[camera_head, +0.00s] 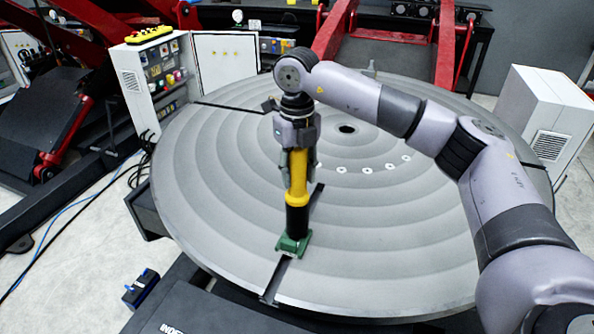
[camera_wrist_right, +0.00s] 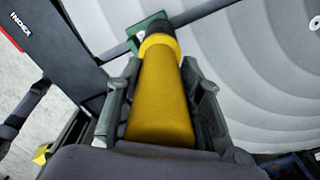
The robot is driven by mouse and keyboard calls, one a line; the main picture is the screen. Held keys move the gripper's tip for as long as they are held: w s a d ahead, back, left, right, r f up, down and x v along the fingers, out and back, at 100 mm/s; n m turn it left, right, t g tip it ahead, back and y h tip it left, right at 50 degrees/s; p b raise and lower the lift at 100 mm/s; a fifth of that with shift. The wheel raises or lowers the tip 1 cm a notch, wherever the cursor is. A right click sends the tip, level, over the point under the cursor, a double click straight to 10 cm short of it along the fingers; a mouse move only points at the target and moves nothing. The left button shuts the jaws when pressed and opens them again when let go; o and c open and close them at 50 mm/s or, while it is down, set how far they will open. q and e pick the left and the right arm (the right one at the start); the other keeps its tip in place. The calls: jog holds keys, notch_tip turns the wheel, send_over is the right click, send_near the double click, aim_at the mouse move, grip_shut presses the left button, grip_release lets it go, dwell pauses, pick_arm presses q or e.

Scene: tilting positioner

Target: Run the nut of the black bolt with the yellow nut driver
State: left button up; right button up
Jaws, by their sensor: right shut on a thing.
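The yellow nut driver (camera_head: 297,175) stands about upright over the near part of the round table (camera_head: 215,215). My right gripper (camera_head: 299,160) is shut on its yellow body from above. In the right wrist view the yellow driver (camera_wrist_right: 160,95) lies between the two fingers, its far end pointing at the green block. A black cylindrical section (camera_head: 296,219) is below the yellow part and reaches down to a green clamp block (camera_head: 292,244) at a slot. The black bolt and its nut cannot be told apart there; the driver's lower end hides them. My left gripper is not in view.
The ringed table has radial slots, a centre hole (camera_head: 347,129) and several small white pieces (camera_head: 367,169) in a row. A control cabinet (camera_head: 155,80) stands at the back left, a white cabinet (camera_head: 553,115) at the right. Red machine frames are behind.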

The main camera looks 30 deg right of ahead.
jog(key=shift+f+b, duration=0.35)
jog(key=shift+f, duration=0.1)
dwell(0.8)
jog(key=shift+s+a+f, duration=0.1)
jog(key=shift+s+f, duration=0.05)
dwell(0.8)
jog(key=r+p, duration=0.1)
jog(key=r, duration=0.1)
jog(key=r+p, duration=0.2)
jog(key=r, duration=0.1)
jog(key=r+p, duration=0.2)
jog(key=r, duration=0.1)
jog(key=shift+w, duration=0.25)
jog(key=shift+r+p, duration=1.45)
jog(key=shift+r, duration=0.55)
jog(key=shift+s+f, duration=0.15)
